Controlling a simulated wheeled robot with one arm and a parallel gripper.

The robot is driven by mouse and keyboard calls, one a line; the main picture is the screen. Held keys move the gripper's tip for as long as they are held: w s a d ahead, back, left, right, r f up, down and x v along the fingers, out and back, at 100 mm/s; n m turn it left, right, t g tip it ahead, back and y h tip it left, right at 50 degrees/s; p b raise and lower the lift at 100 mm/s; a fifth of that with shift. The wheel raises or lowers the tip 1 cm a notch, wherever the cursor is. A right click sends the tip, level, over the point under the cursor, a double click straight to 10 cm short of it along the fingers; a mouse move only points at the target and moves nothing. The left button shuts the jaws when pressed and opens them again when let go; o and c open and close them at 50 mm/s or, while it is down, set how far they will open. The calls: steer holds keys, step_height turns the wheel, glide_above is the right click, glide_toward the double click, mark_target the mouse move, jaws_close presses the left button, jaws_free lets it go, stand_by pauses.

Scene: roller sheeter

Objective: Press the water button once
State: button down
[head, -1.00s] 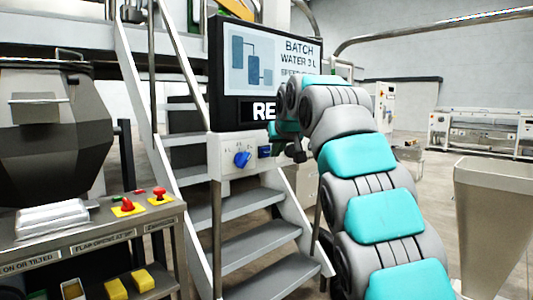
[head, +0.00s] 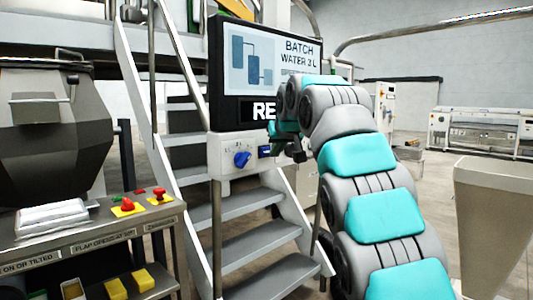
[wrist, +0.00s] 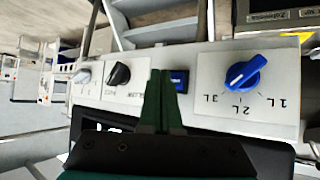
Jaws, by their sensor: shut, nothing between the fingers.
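The water button (head: 264,151) is a small blue rectangle on the white control panel below the screen, right of a blue dial. In the wrist view, which is upside down, the blue button (wrist: 180,80) shows just right of my fingertips, partly covered by them. The blue dial (wrist: 244,71), marked 1L, 2L and 3L, lies further right there; it is also in the head view (head: 242,159). My gripper (wrist: 161,75) is shut and empty, its tips close to the panel beside the button. Whether they touch it I cannot tell. In the head view my gripper (head: 297,154) is partly hidden by my arm.
A black-framed screen (head: 216,70) reading "BATCH WATER" stands above the panel. A black knob (wrist: 120,74) and a white knob (wrist: 82,76) are left of my fingers in the wrist view. Grey stairs (head: 260,247) are below; red buttons (head: 127,204) stand on the left console.

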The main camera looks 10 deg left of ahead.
stand_by(0.4)
steer(key=shift+w+a+p, duration=0.3)
steer(key=shift+a+p, duration=0.05)
steer(key=shift+p, duration=0.05)
steer(key=shift+w+a, duration=0.1)
stand_by(0.4)
steer(key=shift+w+a+r, duration=0.1)
steer(key=shift+w+a, duration=0.05)
steer(key=shift+a, duration=0.1)
stand_by(0.4)
steer(key=shift+s+d+b, duration=0.5)
steer(key=shift+d+b, duration=0.15)
steer(key=shift+d, duration=0.1)
